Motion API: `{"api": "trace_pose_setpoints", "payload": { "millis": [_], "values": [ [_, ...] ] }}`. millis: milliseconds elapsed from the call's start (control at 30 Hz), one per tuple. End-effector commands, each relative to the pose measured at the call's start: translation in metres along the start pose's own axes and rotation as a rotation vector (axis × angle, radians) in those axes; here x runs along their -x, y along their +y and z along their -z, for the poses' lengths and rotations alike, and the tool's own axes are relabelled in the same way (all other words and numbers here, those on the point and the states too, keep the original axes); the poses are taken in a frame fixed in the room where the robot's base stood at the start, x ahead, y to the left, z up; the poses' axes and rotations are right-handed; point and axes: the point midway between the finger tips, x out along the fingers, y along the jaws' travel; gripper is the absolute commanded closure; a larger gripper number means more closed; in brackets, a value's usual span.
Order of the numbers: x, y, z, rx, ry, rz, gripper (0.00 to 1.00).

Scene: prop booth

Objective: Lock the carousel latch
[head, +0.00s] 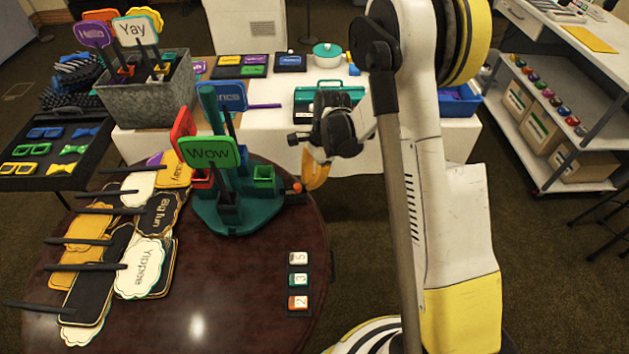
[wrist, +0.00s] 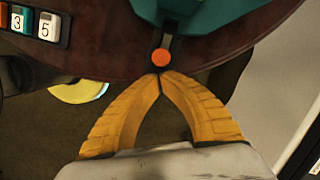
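The teal carousel (head: 236,216) stands on the round dark table and carries upright sign paddles, with a green "Wow" sign (head: 208,152) in front. Its latch shows as a small orange knob (head: 297,187) on a dark arm at the carousel's right side. In the wrist view the orange knob (wrist: 161,57) lies near the table's edge, just beyond my fingertips. My gripper (head: 308,187) has yellow fingers; in the wrist view its tips (wrist: 159,74) meet with nothing between them. I cannot tell whether the tips touch the knob.
Number blocks (head: 298,281) sit on the round table (head: 215,320), right of several flat sign paddles (head: 142,265). A grey bin (head: 150,100) of signs stands behind, on a white-clothed table (head: 380,165). A shelf cart (head: 560,120) is at right. Bare table lies in front of the carousel.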

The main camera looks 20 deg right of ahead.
Motion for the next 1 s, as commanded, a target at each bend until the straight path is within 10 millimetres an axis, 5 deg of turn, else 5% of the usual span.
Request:
{"api": "trace_pose_setpoints", "payload": {
  "millis": [467, 800, 1000],
  "values": [
    [-0.005, -0.01, -0.019, 0.001, 0.0, 0.0, 1.0],
    [-0.004, -0.01, -0.017, -0.001, 0.0, 0.0, 1.0],
    [0.001, -0.011, 0.001, 0.0, 0.0, 0.0, 1.0]
  ]
}}
